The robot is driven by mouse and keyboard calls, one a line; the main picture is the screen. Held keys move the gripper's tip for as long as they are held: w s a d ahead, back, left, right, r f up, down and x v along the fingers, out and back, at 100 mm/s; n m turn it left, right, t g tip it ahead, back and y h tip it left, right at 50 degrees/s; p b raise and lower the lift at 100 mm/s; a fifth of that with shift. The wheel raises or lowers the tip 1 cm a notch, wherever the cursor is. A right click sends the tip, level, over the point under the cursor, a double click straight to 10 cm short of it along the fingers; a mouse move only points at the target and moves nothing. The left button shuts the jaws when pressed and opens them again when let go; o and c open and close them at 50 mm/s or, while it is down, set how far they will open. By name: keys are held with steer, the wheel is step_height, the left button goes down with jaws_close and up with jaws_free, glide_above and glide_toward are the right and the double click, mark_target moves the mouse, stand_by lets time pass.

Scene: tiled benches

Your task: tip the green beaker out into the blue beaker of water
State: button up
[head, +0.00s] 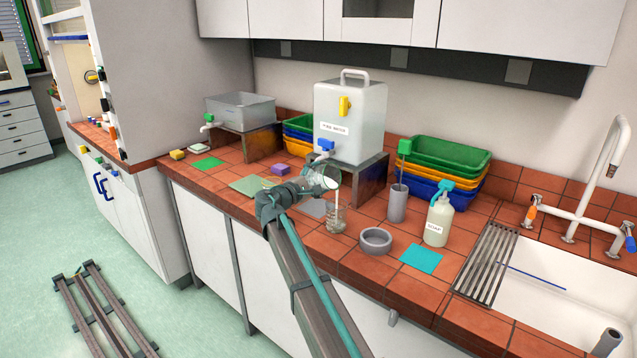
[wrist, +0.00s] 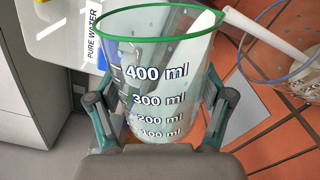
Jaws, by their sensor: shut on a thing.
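My gripper (head: 298,187) is shut on the green-rimmed beaker (wrist: 150,45), its fingers on both sides of the glass in the wrist view. In the head view the green beaker (head: 319,179) is tipped towards the right, above the bench. A white stream (wrist: 262,34) runs from its lip into the blue-rimmed beaker (wrist: 284,78). The blue beaker (head: 336,220) stands upright on the tiles, below and right of my gripper. Its liquid level is unclear.
A pure-water tank (head: 365,115) stands on a metal stand (head: 371,184) just behind. A grey ring-shaped dish (head: 375,242), a grey cylinder (head: 397,204) and a wash bottle (head: 438,222) stand to the right. A sink (head: 540,295) lies further right.

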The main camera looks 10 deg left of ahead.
steer(key=shift+f+b, duration=0.1)
steer(key=shift+b, duration=0.2)
steer(key=shift+d+f+m+b, duration=0.15)
steer(key=shift+m+b, duration=0.35)
steer(key=shift+b, duration=0.35)
steer(key=shift+s+m+b, duration=0.15)
steer(key=shift+m+b, duration=0.45)
steer(key=shift+b, duration=0.4)
steer(key=shift+d, duration=0.1)
steer(key=shift+m+b, duration=0.4)
steer(key=shift+b, duration=0.15)
steer(key=shift+s+d+r+m+b, duration=0.1)
steer(key=shift+d+r+m+b, duration=0.1)
steer(key=shift+m+b, duration=0.15)
steer(key=shift+s+d+r+m+b, duration=0.15)
steer(key=shift+r+m+b, duration=0.4)
steer(key=shift+b, duration=0.45)
steer(key=shift+r, duration=0.1)
